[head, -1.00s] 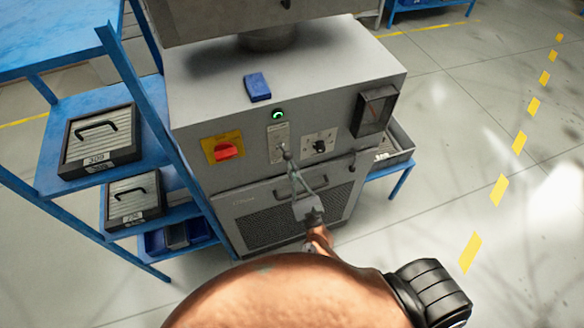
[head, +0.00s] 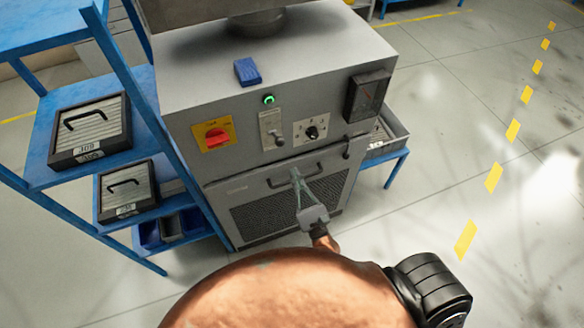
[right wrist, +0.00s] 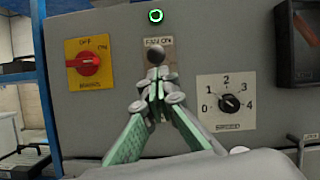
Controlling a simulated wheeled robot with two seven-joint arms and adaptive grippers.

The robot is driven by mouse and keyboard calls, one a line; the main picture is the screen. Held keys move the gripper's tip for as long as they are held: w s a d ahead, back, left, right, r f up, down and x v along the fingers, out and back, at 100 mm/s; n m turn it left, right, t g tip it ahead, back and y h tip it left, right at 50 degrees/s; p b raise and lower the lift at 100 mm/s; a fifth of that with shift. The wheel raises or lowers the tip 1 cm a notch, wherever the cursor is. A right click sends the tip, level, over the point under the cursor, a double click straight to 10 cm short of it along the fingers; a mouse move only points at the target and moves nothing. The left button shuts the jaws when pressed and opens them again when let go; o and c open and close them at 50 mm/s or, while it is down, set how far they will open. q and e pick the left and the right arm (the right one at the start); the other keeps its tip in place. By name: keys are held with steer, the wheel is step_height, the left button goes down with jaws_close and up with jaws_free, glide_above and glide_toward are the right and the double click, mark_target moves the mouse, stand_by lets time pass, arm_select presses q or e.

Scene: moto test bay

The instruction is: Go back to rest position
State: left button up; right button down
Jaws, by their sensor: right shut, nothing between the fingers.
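My right gripper (head: 296,175) is shut and empty in front of the grey machine cabinet (head: 220,185), just below its control panel in the head view. In the right wrist view the closed green fingers (right wrist: 157,95) point at the panel, just below the black knob of the fan toggle (right wrist: 155,58). From these views I cannot tell the exact gap between fingertips and panel. My left gripper is not in view.
The panel has a red mains switch (head: 215,137), a lit green lamp (head: 268,100), a speed dial (head: 311,132) and a gauge (head: 367,96). A blue block (head: 247,71) lies on top. A blue rack (head: 145,110) stands left. Floor on the right is clear.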

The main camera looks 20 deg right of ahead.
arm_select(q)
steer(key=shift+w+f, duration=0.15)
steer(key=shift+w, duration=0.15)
arm_select(e)
steer(key=shift+s+a+f, duration=0.15)
steer(key=shift+s+f, duration=0.05)
steer(key=shift+s, duration=0.45)
